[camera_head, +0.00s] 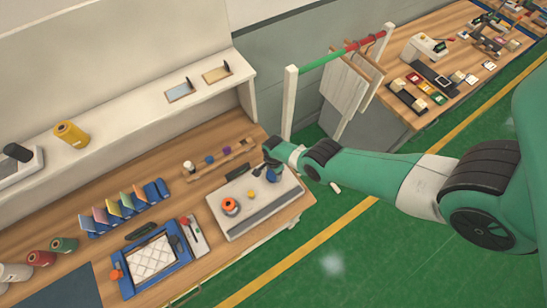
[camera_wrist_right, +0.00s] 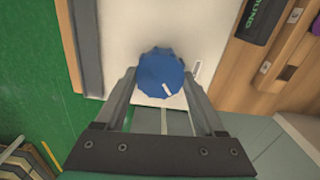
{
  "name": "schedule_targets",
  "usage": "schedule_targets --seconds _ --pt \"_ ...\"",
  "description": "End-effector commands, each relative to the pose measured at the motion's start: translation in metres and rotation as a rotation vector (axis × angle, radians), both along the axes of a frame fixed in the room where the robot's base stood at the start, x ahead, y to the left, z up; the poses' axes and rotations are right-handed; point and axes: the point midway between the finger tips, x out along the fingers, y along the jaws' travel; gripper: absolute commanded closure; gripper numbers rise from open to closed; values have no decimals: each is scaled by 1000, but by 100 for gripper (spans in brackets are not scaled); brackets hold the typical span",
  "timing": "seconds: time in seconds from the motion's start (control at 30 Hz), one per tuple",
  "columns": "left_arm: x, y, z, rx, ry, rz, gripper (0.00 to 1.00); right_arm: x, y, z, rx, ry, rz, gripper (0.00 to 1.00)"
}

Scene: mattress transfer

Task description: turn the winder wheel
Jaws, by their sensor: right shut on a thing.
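The winder wheel is a blue knob with a scalloped rim (camera_wrist_right: 166,72) and a small white mark on its lower right. In the head view the blue wheel (camera_head: 273,175) shows at the far right end of a pale winder board (camera_head: 262,208). My right gripper (camera_wrist_right: 161,84) is shut on the wheel, one finger on each side of it. In the head view my right gripper (camera_head: 270,160) reaches in from the right and partly hides the wheel. An orange spool (camera_head: 230,207) and a small yellow piece (camera_head: 251,194) sit on the same board. My left gripper is not in view.
A wooden strip with small coloured spools (camera_head: 222,158) lies behind the board. A blue-framed tray with a white quilted pad (camera_head: 151,257) and blue racks (camera_head: 122,206) stand to the left. A garment rail (camera_head: 290,105) stands beyond the bench.

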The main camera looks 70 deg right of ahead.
Motion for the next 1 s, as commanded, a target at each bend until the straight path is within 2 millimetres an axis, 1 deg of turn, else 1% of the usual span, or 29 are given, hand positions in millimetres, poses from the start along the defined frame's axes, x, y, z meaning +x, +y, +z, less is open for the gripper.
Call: schedule_targets --seconds 0.3,0.73,0.77,0.9,0.93,1.0 --pt "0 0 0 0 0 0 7 0 0 0 1 1 -94 85" --pt "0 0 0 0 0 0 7 0 0 0 1 1 -103 85" --pt "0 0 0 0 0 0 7 0 0 0 1 1 -103 27" --pt "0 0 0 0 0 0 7 0 0 0 0 0 -102 2" --pt "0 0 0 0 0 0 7 0 0 0 0 0 -102 0" --pt "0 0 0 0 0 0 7 0 0 0 0 0 -102 0"
